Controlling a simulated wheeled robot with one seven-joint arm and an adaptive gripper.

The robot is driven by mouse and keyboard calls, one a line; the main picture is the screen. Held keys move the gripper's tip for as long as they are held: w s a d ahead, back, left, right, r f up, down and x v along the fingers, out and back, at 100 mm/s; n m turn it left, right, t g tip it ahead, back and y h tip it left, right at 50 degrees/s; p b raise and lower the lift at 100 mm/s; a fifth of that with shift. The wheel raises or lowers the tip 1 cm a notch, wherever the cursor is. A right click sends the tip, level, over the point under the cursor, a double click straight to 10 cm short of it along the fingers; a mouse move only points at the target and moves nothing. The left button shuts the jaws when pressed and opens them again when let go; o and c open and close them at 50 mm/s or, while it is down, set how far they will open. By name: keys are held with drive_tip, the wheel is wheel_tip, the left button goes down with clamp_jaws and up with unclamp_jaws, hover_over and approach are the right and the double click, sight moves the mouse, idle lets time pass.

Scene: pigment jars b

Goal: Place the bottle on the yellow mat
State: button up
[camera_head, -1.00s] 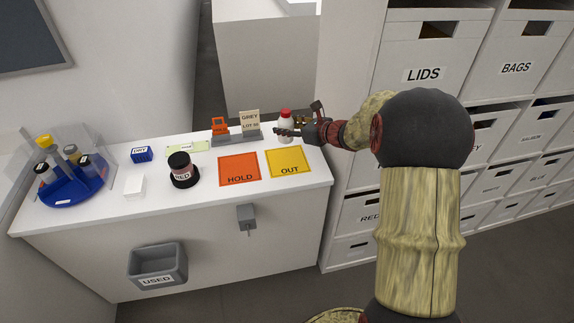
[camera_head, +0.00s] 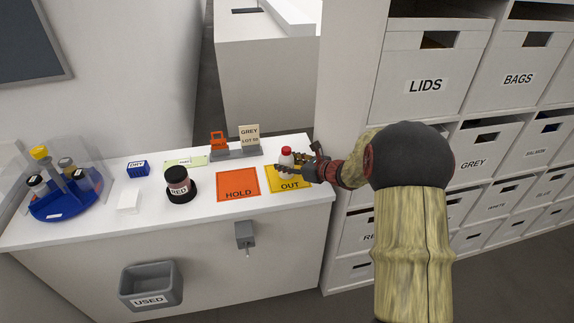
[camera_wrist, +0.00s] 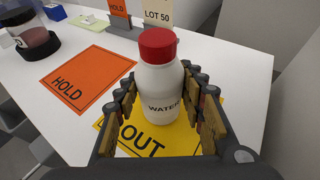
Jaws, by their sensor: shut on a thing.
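The white bottle with a red cap (camera_head: 286,162) is upright over the yellow OUT mat (camera_head: 302,183) in the head view. In the wrist view the bottle (camera_wrist: 160,85), lettered WATER, stands between my fingers, with the yellow mat (camera_wrist: 185,137) around and below its base. My gripper (camera_head: 291,169) is shut on the bottle from the right side. It also shows in the wrist view (camera_wrist: 163,110), with a finger on each side of the bottle. I cannot tell whether the bottle's base touches the mat.
The orange HOLD mat (camera_head: 238,184) lies bare just left. A black RED jar (camera_head: 179,185), a blue DRY box (camera_head: 138,169) and a blue carousel (camera_head: 63,207) stand farther left.

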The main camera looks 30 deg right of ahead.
drive_tip(key=o, duration=0.8)
drive_tip(key=shift+f, duration=0.2)
drive_tip(key=o, duration=0.4)
drive_tip(key=shift+c, duration=0.2)
drive_tip(key=shift+o, duration=0.6)
drive_tip(key=shift+r, duration=0.1)
